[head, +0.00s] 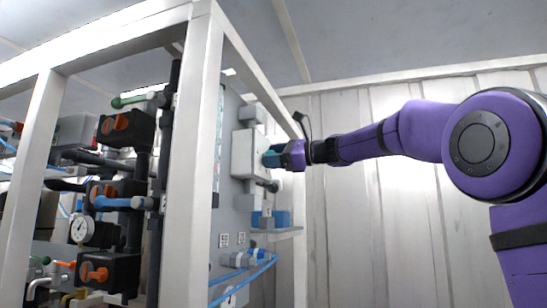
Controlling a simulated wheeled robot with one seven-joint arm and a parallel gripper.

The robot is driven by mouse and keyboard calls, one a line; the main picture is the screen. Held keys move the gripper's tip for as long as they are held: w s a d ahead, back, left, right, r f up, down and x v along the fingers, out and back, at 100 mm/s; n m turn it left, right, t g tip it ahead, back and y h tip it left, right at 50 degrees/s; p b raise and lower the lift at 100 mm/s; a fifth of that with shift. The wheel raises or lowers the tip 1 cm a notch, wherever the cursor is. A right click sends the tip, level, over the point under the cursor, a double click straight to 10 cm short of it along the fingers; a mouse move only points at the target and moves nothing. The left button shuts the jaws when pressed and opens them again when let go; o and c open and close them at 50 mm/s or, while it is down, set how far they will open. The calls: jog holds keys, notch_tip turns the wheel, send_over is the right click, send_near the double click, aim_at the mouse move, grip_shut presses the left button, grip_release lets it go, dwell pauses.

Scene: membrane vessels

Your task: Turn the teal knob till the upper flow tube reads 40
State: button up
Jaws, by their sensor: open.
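My arm reaches in from the right, and my gripper (280,157) is at the face of the grey panel (230,185). The jaws are open. A small teal part, apparently the teal knob (268,160), shows right at the fingertips, in front of a light grey box (243,153) on the panel. I cannot tell whether the fingers touch it or are around it. A narrow, pale, marked strip (219,112) on the panel may be a flow tube. The panel is seen almost edge-on, and no reading can be made out.
A white frame post (191,160) stands left of the panel and hides part of it. Left of the post are dark valves with orange handles (118,122), a round gauge (83,230) and pipes. Blue hoses (245,275) hang below. The space before the right wall is clear except for my arm.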

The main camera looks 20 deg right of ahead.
jog(key=shift+c, duration=0.2)
jog(key=c, duration=0.9)
jog(key=shift+n, duration=0.4)
jog(key=n, duration=0.9)
jog(key=shift+n, duration=2.2)
